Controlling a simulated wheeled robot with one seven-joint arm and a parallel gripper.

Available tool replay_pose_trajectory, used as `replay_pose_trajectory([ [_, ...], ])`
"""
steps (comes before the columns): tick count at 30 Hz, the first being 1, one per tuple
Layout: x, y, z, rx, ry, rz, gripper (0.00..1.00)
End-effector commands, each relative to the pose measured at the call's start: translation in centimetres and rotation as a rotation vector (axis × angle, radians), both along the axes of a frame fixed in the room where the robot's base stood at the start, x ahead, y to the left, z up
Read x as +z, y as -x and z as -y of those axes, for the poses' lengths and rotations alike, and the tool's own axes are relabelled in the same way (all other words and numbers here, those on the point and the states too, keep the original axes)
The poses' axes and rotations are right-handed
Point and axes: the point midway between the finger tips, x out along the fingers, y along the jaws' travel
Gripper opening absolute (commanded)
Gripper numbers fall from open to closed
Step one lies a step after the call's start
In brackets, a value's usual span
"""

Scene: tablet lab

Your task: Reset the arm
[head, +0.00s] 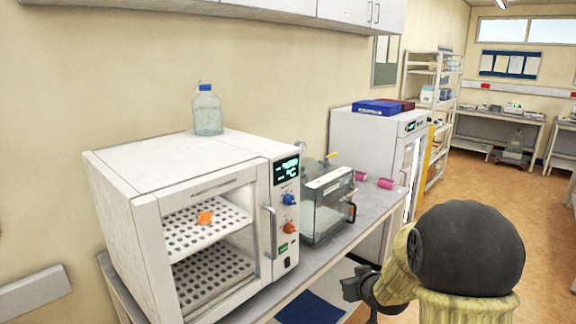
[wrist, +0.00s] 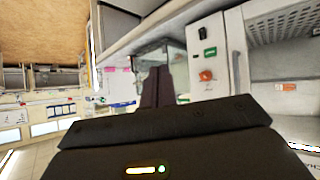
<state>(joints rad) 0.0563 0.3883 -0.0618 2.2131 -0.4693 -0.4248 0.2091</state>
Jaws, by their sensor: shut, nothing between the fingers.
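My arm, with a large dark round joint and yellowish links, fills the lower right of the head view. Its dark end, my gripper (head: 352,287), shows small beside the bench's front edge, partly hidden by my own links. In the wrist view my gripper (wrist: 157,72) shows its two dark fingers together, shut with nothing held. The wrist view is turned over, with the orange floor at the top. The fingers point toward the bench equipment and appear apart from it.
A white oven (head: 135,215) with a glass door stands on the bench (head: 312,263); an orange piece (head: 205,217) lies on its upper shelf. A bottle (head: 207,112) stands on top. A clear-walled box (head: 328,205) and pink cylinders (head: 385,183) sit further right. Open floor (head: 490,180) lies beyond.

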Motion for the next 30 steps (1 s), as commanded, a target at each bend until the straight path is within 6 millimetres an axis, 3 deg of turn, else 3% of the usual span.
replay_pose_trajectory([
  [5,-0.8,8.4,0.1,-0.115,0.020,-0.246,0.00],
  [12,-2.3,20.9,-1.5,-0.189,-0.008,-0.589,0.00],
  [15,-2.5,23.9,-2.2,-0.192,-0.021,-0.673,0.00],
  [18,-2.6,25.0,-2.3,-0.194,-0.028,-0.705,0.00],
  [30,-2.6,24.9,-2.3,-0.195,-0.027,-0.704,0.00],
])
